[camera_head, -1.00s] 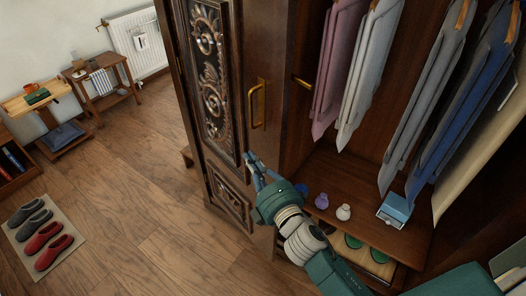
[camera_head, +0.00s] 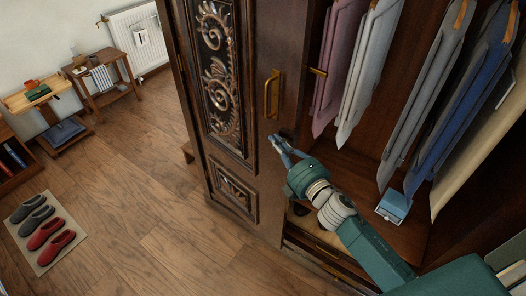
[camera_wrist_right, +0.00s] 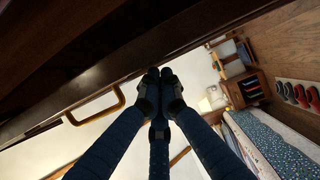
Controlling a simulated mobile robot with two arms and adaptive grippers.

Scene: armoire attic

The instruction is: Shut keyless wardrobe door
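The wardrobe door (camera_head: 258,150) is dark wood with a carved panel. It stands partly open, and hanging clothes show to its right. Its brass handle (camera_head: 272,95) is upright near the door's right side, and it also shows in the right wrist view (camera_wrist_right: 97,112). My right gripper (camera_head: 280,143) is below the handle, close against the door's lower part; I cannot tell for certain that it touches. In the wrist view its fingertips (camera_wrist_right: 160,74) are together with nothing seen between them, apart from the handle. My left gripper is not in view.
The wardrobe interior holds several hanging garments (camera_head: 365,75) and a small blue box (camera_head: 394,206). A drawer (camera_head: 318,243) is at the bottom, partly behind my arm. A shoe mat (camera_head: 48,262) and small tables (camera_head: 108,92) are at the left. The floor between is clear.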

